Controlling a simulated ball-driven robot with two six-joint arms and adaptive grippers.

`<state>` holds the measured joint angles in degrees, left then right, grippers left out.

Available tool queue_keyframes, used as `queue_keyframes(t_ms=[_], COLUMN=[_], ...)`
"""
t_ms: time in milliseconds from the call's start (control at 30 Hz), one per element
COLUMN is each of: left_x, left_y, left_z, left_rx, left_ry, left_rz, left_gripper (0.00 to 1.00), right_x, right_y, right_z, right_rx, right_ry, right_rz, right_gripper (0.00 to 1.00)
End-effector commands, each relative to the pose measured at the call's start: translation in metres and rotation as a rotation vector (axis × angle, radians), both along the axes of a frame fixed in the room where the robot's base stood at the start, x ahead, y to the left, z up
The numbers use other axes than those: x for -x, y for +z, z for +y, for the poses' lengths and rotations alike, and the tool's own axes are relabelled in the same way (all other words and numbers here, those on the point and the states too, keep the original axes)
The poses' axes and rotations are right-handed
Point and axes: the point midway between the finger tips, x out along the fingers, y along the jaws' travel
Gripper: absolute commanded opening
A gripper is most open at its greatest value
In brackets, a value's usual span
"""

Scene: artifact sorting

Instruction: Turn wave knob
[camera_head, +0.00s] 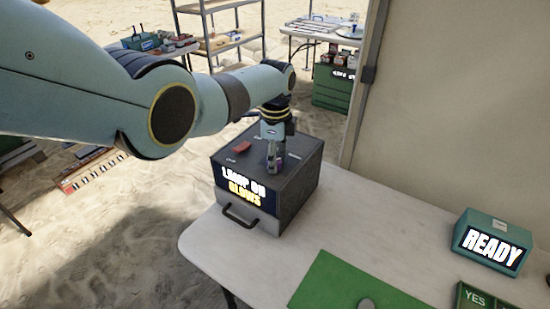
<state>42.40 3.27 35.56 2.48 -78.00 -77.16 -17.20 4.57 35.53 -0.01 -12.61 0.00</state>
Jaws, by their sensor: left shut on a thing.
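A dark grey box (296,190) stands on the left part of the white table. Its front has a lit display (243,186) with white and yellow letters, partly readable as "GLOWS", and a drawer with a black handle. A red switch (242,146) and small labels are on its top. My left gripper (273,165) points down at the top of the box and is shut on a small knob (279,164), of which only a purplish bit shows beside the fingers. The knob's setting cannot be read. My right gripper is not in view.
The white table (370,215) carries a green mat (345,284) with a grey stone-like piece (367,304), a teal box reading "READY" (492,243) and a green tray marked "YES" (474,299). Shelves and other tables stand behind on sand. A pale wall is at back right.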

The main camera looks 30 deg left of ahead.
Motion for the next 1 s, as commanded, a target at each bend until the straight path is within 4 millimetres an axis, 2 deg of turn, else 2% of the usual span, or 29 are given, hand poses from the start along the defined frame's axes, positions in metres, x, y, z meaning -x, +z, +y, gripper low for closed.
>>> queue_keyframes(t_ms=[200, 233, 400, 767, 867, 1000], left_x=[-0.001, -0.001, -0.001, -0.001, -0.001, -0.002], left_y=[0.001, 0.001, 0.000, 0.006, 0.018, 0.047], left_z=[0.000, 0.000, 0.000, 0.000, 0.000, 0.000], left_rx=[-0.001, -0.001, 0.000, -0.001, 0.000, -0.001], left_ry=[-0.002, -0.002, -0.001, 0.000, 0.000, 0.000], left_rz=[-0.002, -0.002, -0.001, -0.002, -0.004, -0.007], left_gripper=[0.04, 0.40, 0.59, 0.59, 0.59, 0.59], right_x=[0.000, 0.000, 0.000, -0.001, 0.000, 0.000], right_y=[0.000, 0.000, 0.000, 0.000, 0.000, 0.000], right_z=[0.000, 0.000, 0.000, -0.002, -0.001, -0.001], right_rx=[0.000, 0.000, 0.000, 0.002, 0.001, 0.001], right_ry=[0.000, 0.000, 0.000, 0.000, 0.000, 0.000], right_rz=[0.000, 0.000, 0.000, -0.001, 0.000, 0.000], right_gripper=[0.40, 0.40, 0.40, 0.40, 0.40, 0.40])
